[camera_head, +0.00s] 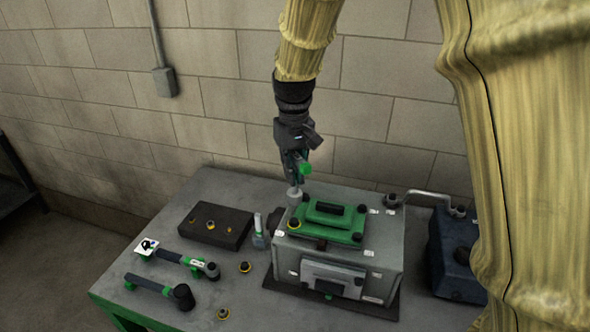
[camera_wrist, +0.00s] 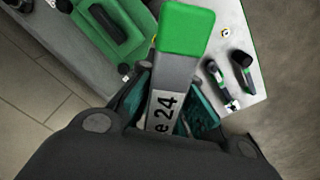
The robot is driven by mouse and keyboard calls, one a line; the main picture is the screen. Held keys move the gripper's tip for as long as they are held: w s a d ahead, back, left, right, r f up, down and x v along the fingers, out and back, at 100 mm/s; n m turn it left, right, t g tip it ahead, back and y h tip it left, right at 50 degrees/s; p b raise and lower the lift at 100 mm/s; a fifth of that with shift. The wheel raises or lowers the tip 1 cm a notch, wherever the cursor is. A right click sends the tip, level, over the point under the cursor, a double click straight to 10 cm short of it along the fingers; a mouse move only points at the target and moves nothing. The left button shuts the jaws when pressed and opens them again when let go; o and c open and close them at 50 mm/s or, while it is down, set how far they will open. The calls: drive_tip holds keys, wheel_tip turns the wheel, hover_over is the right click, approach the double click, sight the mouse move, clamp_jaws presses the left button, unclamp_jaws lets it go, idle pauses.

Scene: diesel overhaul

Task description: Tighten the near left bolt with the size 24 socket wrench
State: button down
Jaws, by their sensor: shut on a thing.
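My gripper (camera_head: 297,160) is shut on the size 24 socket wrench, whose label reading "e 24" and green end (camera_wrist: 185,32) show in the wrist view. In the head view the wrench's grey socket end (camera_head: 294,193) points down over the far left of the engine block (camera_head: 340,258). I cannot tell whether it touches anything there. The green cover (camera_head: 325,222) lies on top of the block. The near left bolt (camera_head: 294,224), with a yellow ring, sits at the cover's near left corner, apart from the socket.
Two other wrenches (camera_head: 195,264) (camera_head: 160,288) lie at the table's left. A dark tray (camera_head: 232,237) holds small yellow-ringed parts. Loose yellow-ringed pieces (camera_head: 245,267) lie on the grey table (camera_head: 205,185). A dark blue container (camera_head: 455,255) stands right; a block wall is behind.

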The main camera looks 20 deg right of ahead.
sight(294, 192)
drive_tip(key=n, duration=0.5)
drive_tip(key=shift+f+n, duration=0.35)
drive_tip(key=shift+n, duration=0.05)
drive_tip(key=n, duration=0.5)
drive_tip(key=shift+f+n, duration=0.4)
drive_tip(key=n, duration=0.4)
drive_tip(key=shift+f+n, duration=0.4)
drive_tip(key=n, duration=0.5)
drive_tip(key=shift+f+n, duration=0.35)
drive_tip(key=shift+n, duration=0.05)
drive_tip(key=shift+f, duration=1.6)
drive_tip(key=shift+f+b, duration=0.1)
drive_tip(key=shift+b, duration=0.2)
